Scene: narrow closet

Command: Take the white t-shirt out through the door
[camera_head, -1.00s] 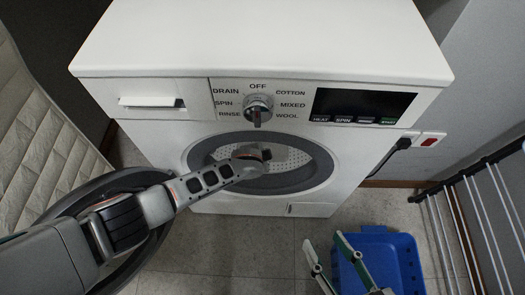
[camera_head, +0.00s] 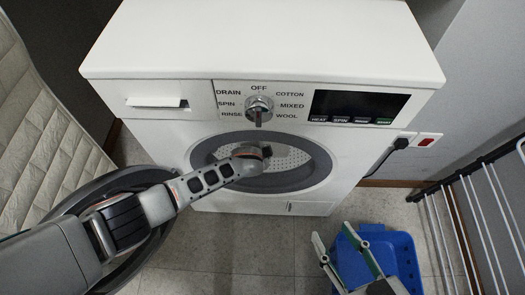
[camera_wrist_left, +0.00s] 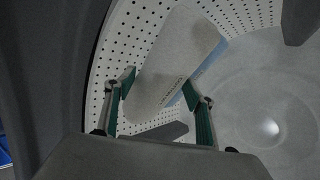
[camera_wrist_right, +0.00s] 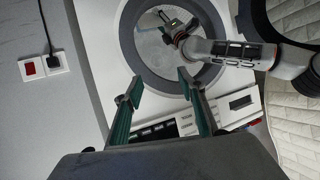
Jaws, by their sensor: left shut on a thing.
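The washing machine (camera_head: 300,200) has its round door (camera_head: 130,205) swung open to the left. My left arm reaches through the opening, and its gripper is hidden inside in the head view. In the left wrist view my left gripper (camera_wrist_left: 158,87) is inside the perforated drum (camera_wrist_left: 125,45), shut on the white t-shirt (camera_wrist_left: 175,60), a pale cloth with small print and a bluish edge. The left gripper also shows through the opening in the right wrist view (camera_wrist_right: 170,25). My right gripper (camera_head: 340,235) is open and empty, low in front of the machine.
A blue basket (camera_head: 402,250) stands on the floor beneath my right gripper. A drying rack (camera_head: 455,215) is at the right by the wall. A quilted white mattress (camera_head: 40,140) is at the left. A plug and cable (camera_head: 400,143) are on the right wall. Tiled floor shows between.

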